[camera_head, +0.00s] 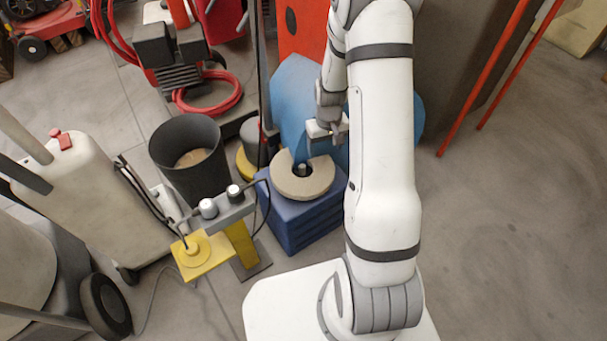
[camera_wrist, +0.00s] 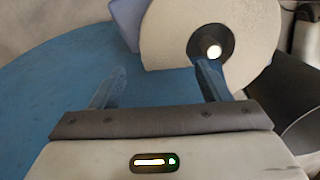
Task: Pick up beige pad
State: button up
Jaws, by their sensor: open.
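In the wrist view the pad (camera_wrist: 178,35) fills the top centre and right, partly cut off by the frame. My gripper (camera_head: 325,138) is just behind and right of the pad in the head view. In the wrist view its two fingers (camera_wrist: 158,84) are spread and empty. The right finger overlaps the pad's edge near the hub; I cannot tell whether it touches.
A large blue rounded surface (camera_head: 290,95) stands behind the stack. A dark bin (camera_head: 188,155) is to the left. A red hose machine (camera_head: 185,70) is behind. Open floor (camera_head: 510,200) lies to the right.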

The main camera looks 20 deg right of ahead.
aim_at(323, 162)
jog(key=f+b, duration=0.1)
jog(key=f, duration=0.2)
jog(key=f+b, duration=0.2)
jog(key=f, duration=0.2)
jog(key=shift+w+a, duration=0.1)
jog(key=shift+a, duration=0.1)
jog(key=shift+r, duration=0.1)
jog(key=shift+c, duration=0.3)
